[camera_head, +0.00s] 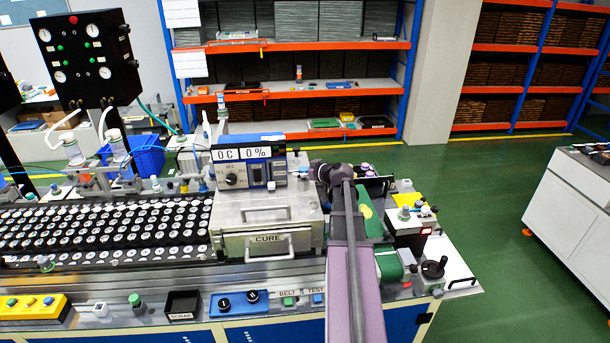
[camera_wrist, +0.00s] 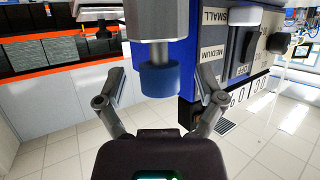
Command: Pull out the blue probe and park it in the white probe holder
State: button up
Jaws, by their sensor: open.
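In the wrist view, a blue cylinder (camera_wrist: 159,80), seemingly the blue probe's grip, sits on a grey metal stem below a large grey body (camera_wrist: 155,20). My gripper (camera_wrist: 159,78) is open, with one finger on each side of the blue cylinder and visible gaps. In the head view, my gripper (camera_head: 320,170) is at the right end of the meter box (camera_head: 249,165), largely hidden by my arm. I cannot pick out the blue probe there. I cannot identify the white probe holder with certainty in either view.
The meter box stands on the CURE oven (camera_head: 267,243). A tray of round speaker parts (camera_head: 105,225) lies to the left. A white block with small knobs (camera_head: 408,215) and a black handwheel (camera_head: 434,268) are to the right. Beside the cylinder is a labelled panel (camera_wrist: 240,45).

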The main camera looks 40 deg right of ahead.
aim_at(304, 169)
grip_shut()
dwell(0.5)
notch_tip(304, 169, up, 3)
jog(key=p, duration=0.3)
jog(key=shift+r, duration=0.2)
jog(key=s+d+r+p, duration=0.1)
jog(key=s+p, duration=0.1)
jog(key=s, duration=1.4)
jog(key=shift+r, duration=0.3)
jog(key=shift+d+r+p, duration=0.1)
jog(key=shift+r+p, duration=0.2)
jog(key=shift+r+p, duration=2.4)
